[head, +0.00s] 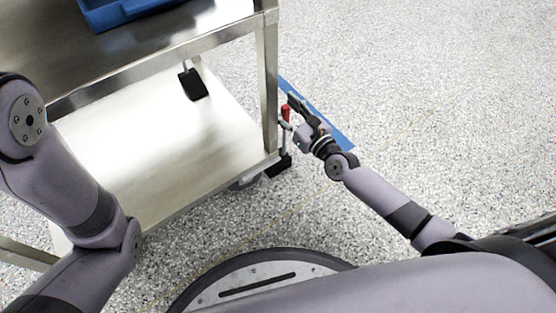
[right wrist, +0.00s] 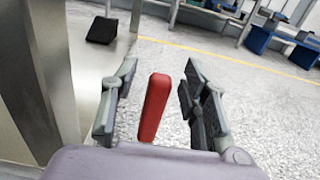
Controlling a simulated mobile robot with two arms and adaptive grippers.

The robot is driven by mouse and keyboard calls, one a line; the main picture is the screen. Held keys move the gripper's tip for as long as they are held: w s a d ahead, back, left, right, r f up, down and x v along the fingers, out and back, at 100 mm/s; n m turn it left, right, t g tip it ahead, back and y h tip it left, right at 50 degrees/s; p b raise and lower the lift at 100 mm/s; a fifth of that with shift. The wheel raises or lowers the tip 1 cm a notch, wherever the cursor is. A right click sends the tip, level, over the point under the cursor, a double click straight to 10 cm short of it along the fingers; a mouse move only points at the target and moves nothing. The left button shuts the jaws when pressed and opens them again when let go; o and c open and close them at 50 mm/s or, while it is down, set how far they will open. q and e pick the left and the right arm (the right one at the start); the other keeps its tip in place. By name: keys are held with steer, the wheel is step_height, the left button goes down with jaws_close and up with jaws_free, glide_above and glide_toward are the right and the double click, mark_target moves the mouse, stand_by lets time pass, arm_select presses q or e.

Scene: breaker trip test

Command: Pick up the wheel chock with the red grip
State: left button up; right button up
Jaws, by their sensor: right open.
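The red grip (head: 285,112) stands upright beside the cart's right leg, close to the fingers of my right gripper (head: 291,114). In the right wrist view the red grip (right wrist: 154,108) stands between the two spread fingers of my right gripper (right wrist: 160,74), with visible space on both sides. The gripper is open and holds nothing. The chock body below the grip is hidden in the right wrist view and cannot be made out clearly in the head view. My left arm comes in at the left, but its gripper is out of view.
A steel cart (head: 271,70) stands just left of my right gripper. A blue bin (head: 125,10) is on top. Blue tape (head: 330,122) marks the floor. Speckled floor is free at right.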

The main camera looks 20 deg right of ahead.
steer(key=shift+c, duration=0.2)
jaws_close()
stand_by(0.4)
stand_by(0.4)
steer(key=shift+w+r, duration=0.1)
steer(key=shift+r, duration=0.15)
